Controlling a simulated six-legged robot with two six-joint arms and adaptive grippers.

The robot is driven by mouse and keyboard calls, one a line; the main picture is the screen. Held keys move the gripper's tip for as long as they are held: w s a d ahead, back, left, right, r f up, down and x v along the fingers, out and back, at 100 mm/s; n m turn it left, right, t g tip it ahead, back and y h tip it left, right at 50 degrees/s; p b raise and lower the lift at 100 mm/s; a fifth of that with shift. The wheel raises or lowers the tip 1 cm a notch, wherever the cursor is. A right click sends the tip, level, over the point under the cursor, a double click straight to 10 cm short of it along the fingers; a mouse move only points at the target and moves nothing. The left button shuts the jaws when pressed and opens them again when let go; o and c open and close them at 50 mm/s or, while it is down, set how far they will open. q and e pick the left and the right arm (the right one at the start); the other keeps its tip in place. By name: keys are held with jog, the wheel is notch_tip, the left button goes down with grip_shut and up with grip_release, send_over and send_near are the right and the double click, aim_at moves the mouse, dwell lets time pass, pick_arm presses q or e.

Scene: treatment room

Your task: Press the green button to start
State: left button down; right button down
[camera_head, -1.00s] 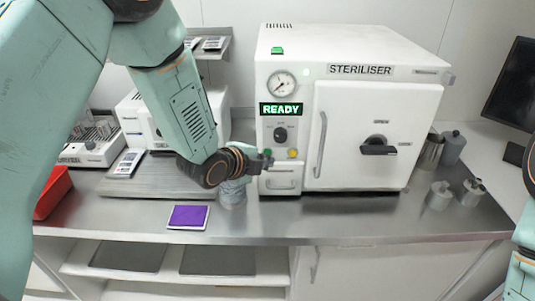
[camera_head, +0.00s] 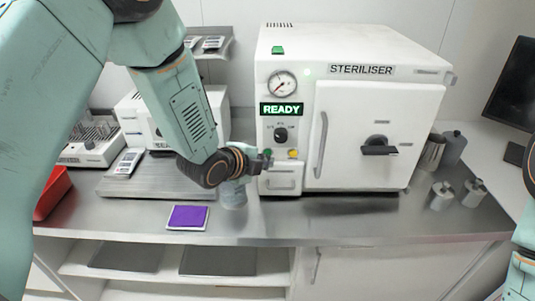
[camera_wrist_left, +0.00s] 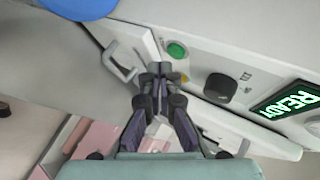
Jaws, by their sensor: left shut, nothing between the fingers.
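The white steriliser (camera_head: 340,60) stands on the steel counter, its display (camera_head: 282,109) lit READY in green. The round green button (camera_wrist_left: 177,50) is on its front panel, in the wrist view just above and right of my fingertips. In the head view a bit of the green button (camera_head: 267,152) shows beside my gripper, left of a yellow button (camera_head: 293,154). My left gripper (camera_wrist_left: 160,69) is shut and empty, its tips close to the button; I cannot tell that they touch it. My right gripper is out of view; only part of that arm shows at the right edge.
A dark knob (camera_head: 281,135) is above the buttons. A door handle (camera_head: 379,149) is on the steriliser door. A purple-screened tablet (camera_head: 187,217) lies near the counter's front edge. Small canisters (camera_head: 441,195) stand at the right.

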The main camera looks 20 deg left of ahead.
pick_arm(q)
jog(key=shift+s+r, duration=0.1)
dwell(0.3)
jog(key=shift+w+a, duration=0.1)
jog(key=shift+w, duration=0.4)
jog(key=shift+w+a, duration=0.1)
jog(key=shift+w, duration=0.25)
dwell(0.6)
dwell(0.3)
jog(key=shift+s+d, duration=0.25)
jog(key=shift+s, duration=0.55)
jog(key=shift+s+d, duration=0.2)
jog(key=shift+s, duration=0.6)
jog(key=shift+s+d, duration=0.25)
jog(key=shift+s, duration=0.55)
jog(key=shift+s+d, duration=0.2)
jog(key=shift+s, duration=0.6)
